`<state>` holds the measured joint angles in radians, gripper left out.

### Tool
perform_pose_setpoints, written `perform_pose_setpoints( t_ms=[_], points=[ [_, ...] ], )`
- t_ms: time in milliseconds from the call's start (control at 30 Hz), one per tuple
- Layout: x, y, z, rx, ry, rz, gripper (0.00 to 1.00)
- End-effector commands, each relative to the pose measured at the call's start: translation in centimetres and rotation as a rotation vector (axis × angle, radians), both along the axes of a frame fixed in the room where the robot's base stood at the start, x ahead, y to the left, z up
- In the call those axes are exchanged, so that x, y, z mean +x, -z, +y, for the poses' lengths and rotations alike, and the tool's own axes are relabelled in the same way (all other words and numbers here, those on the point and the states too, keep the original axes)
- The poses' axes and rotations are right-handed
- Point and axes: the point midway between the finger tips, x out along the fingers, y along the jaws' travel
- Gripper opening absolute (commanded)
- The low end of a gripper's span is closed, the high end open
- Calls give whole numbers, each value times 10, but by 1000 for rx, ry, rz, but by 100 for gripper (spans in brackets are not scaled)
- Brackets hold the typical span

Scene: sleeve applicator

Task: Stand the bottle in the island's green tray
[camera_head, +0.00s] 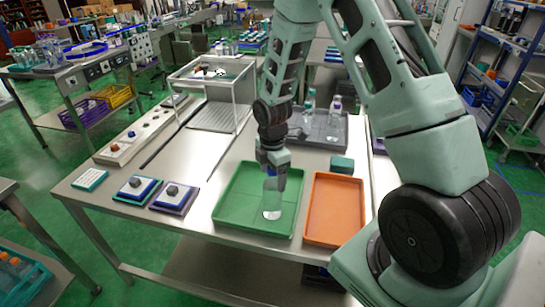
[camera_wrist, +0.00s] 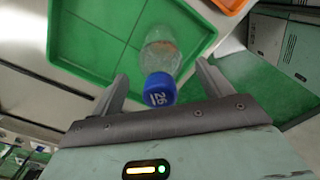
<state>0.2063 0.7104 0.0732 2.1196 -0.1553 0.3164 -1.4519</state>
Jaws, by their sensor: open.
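The clear bottle (camera_head: 272,204) stands upright in the green tray (camera_head: 230,206), towards its front right part. In the wrist view the bottle (camera_wrist: 161,58) shows its blue cap (camera_wrist: 159,89), marked 26, and the green tray (camera_wrist: 75,35) is beneath it. My gripper (camera_head: 272,180) is directly above the bottle in the head view. In the wrist view my gripper (camera_wrist: 160,88) is open, with one finger on each side of the cap and a gap showing at both sides.
An orange tray (camera_head: 335,208) lies just right of the green tray. A grey tray (camera_head: 318,128) with bottles is behind, and a small green box (camera_head: 342,164) sits near it. A white frame stand (camera_head: 213,85) and two blue-white pads (camera_head: 138,187) are to the left.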

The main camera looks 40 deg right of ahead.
Motion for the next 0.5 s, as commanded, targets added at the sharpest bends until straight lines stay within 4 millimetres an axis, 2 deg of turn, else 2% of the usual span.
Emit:
perform_pose_setpoints(
  t_ms=[300, 500],
  points=[
    [1, -62, -1, -1, 2, -6, 78],
    [1, -92, 0, 0, 1, -4, 78]
  ],
)
